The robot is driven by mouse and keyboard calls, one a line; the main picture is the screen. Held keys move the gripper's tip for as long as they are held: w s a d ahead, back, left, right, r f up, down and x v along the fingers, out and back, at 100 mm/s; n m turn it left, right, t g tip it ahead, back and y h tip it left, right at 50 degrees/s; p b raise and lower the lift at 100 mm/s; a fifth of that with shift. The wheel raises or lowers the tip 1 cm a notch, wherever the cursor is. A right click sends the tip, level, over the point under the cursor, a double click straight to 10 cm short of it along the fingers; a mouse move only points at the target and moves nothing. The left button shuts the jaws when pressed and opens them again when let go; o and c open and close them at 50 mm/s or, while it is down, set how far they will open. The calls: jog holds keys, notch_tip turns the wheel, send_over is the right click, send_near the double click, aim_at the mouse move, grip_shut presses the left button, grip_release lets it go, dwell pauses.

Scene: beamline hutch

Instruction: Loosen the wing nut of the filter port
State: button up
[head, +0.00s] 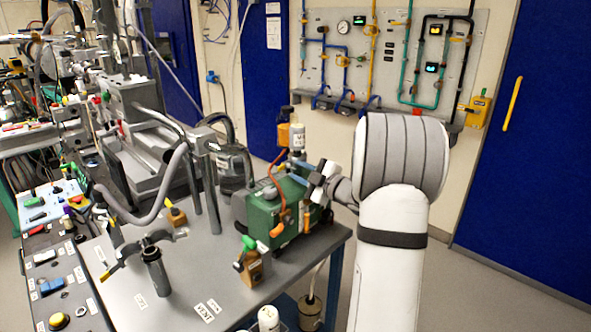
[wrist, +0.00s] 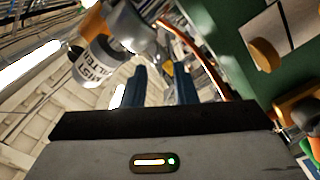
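The green pump (head: 262,212) stands on the grey bench, and its green body fills the right of the wrist view (wrist: 230,50). A white mist filter canister (head: 297,139) stands above it. In the wrist view the canister (wrist: 97,66) is at upper left, beside a grey metal fitting (wrist: 133,32). My gripper (head: 293,170) reaches in from the right, just below the canister. In the wrist view its two blue fingers (wrist: 160,75) are apart. A small yellow piece (wrist: 168,69), possibly the wing nut, shows between the fingertips, close to the right finger; contact cannot be told.
An orange hose (head: 273,178) curves beside the fingers and also shows in the wrist view (wrist: 202,72). A grey pipe stub (head: 155,272) and a small brass valve with a green knob (head: 252,264) stand on the bench (head: 190,300). The floor at right is clear.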

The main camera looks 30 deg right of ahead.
jog(key=shift+x, duration=0.8)
jog(key=shift+c, duration=0.5)
grip_shut()
jog(key=shift+a, duration=0.15)
